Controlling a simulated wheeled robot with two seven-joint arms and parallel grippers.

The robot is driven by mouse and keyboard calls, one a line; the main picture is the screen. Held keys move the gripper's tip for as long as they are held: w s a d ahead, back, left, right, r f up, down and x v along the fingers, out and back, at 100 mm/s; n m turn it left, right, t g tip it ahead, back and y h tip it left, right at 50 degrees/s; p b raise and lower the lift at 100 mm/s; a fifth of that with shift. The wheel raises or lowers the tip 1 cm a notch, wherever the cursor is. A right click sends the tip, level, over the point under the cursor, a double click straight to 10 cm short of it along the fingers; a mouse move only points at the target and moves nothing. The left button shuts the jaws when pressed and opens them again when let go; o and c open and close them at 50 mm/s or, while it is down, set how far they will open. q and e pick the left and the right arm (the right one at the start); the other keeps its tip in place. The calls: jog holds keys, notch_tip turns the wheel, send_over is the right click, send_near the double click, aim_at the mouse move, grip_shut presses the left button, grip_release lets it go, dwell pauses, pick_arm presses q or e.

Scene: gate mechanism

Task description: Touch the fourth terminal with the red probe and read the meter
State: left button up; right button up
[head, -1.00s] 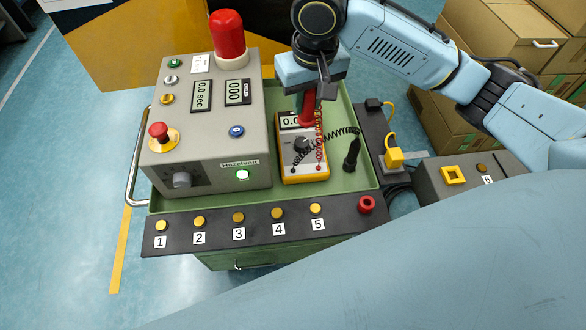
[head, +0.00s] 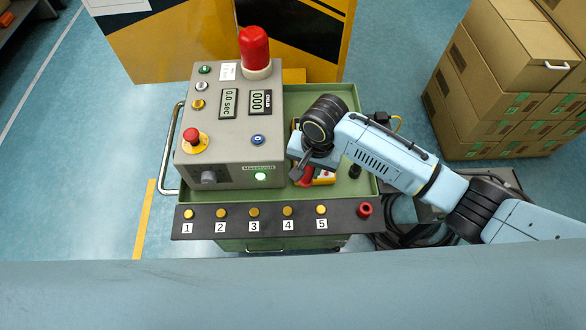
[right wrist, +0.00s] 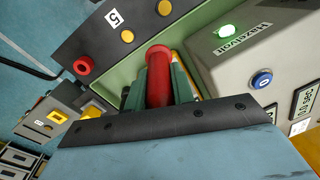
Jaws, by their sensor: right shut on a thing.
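The red probe (right wrist: 158,76) stands between the green fingers of my right gripper (right wrist: 156,88), which is shut on it. In the head view the right gripper (head: 302,173) is above the tray, behind terminals 4 and 5. The fourth terminal (head: 287,211) is a brass-yellow knob on the dark strip, above its label 4. The probe is apart from it, with its tip hidden. The yellow meter (head: 326,178) is mostly covered by my right arm, and its display is hidden. My left gripper is not in view.
The grey control box (head: 229,150) stands left of the gripper, with a red lamp (head: 254,50) behind. Terminal 5 (head: 320,209) and a red socket (head: 364,209) are to the right on the strip. A black probe (head: 355,171) stands in the tray. Cartons (head: 500,80) are stacked at right.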

jog(key=shift+m, duration=0.3)
jog(key=shift+s+a+f+b, duration=0.5)
jog(key=shift+a+f+b, duration=0.2)
jog(key=shift+f, duration=0.65)
jog(key=shift+s+a+f+b, duration=0.55)
jog(key=shift+a+f+b, duration=0.15)
jog(key=shift+f, duration=0.7)
jog(key=shift+s+a+f+b, duration=0.5)
jog(key=shift+a+f+b, duration=0.2)
jog(key=shift+f, duration=0.65)
pick_arm(q)
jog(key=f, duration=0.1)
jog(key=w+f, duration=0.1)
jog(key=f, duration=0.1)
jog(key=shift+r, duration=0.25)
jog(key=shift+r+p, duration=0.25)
jog(key=shift+p, duration=0.3)
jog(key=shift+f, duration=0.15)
pick_arm(e)
jog(key=shift+s+f, duration=0.1)
jog(key=shift+f, duration=0.25)
pick_arm(q)
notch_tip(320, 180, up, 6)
jog(key=p, duration=0.5)
jog(key=shift+p, duration=0.3)
pick_arm(e)
notch_tip(320, 180, up, 5)
